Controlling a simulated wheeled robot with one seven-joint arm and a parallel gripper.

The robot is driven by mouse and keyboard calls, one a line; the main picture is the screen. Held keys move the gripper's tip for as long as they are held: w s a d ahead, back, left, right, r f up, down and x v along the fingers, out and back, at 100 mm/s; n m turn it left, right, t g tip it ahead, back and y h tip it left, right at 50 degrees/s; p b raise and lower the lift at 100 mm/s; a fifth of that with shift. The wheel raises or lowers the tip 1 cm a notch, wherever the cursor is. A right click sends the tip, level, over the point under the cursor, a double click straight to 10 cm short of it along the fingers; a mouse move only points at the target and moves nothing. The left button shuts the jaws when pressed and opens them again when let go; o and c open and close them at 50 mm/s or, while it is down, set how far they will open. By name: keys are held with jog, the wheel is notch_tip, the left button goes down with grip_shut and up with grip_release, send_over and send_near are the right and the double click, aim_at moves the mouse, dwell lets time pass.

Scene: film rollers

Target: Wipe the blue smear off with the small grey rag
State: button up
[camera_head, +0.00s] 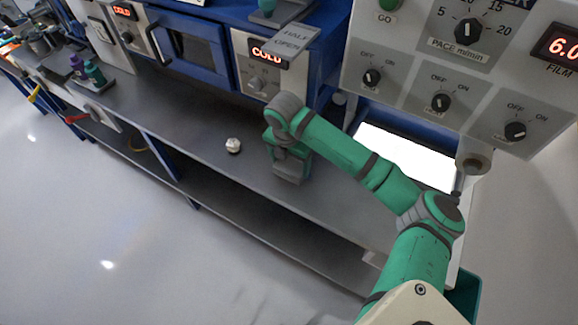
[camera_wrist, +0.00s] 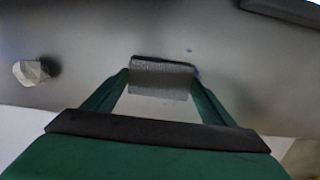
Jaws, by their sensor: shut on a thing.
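My gripper (camera_wrist: 160,92) is shut on the small grey rag (camera_wrist: 160,80), which sits between its two green fingers in the wrist view. The rag is low at the grey bench top (camera_head: 200,115); I cannot tell whether it presses on it. A small blue spot, part of the blue smear (camera_wrist: 190,50), shows just beyond the rag, with a bluish trace at the rag's right edge. In the head view my arm reaches over the bench and hides the rag and the smear.
A small whitish faceted lump (camera_head: 233,145) lies on the bench left of my gripper; it also shows in the wrist view (camera_wrist: 31,72). A blue oven (camera_head: 195,50) with "COLD" displays stands behind. A control panel (camera_head: 460,70) hangs at right. Purple and teal bottles (camera_head: 94,72) stand far left.

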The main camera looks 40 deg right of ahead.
aim_at(301, 168)
jog(key=shift+w+d+f, duration=0.1)
jog(key=shift+w+d, duration=0.1)
jog(key=shift+d, duration=0.4)
jog(key=shift+s+d, duration=0.45)
jog(key=shift+s, duration=0.65)
jog(key=shift+s+d, duration=0.5)
jog(key=shift+s, duration=0.65)
jog(key=shift+s+d, duration=0.45)
jog(key=shift+s, duration=0.65)
jog(key=shift+w, duration=0.1)
jog(key=shift+w+a+f, duration=0.1)
jog(key=shift+w+a, duration=0.35)
jog(key=shift+w, duration=0.4)
jog(key=shift+w+a+f, duration=0.1)
jog(key=shift+w+a, duration=0.35)
jog(key=shift+w, duration=0.4)
jog(key=shift+c, duration=0.4)
jog(key=shift+w+a+r, duration=0.1)
jog(key=shift+w+a, duration=0.25)
jog(key=shift+w, duration=0.45)
jog(key=shift+w+a, duration=0.3)
jog(key=shift+w, duration=0.5)
jog(key=shift+d+r, duration=0.15)
jog(key=shift+r, duration=3)
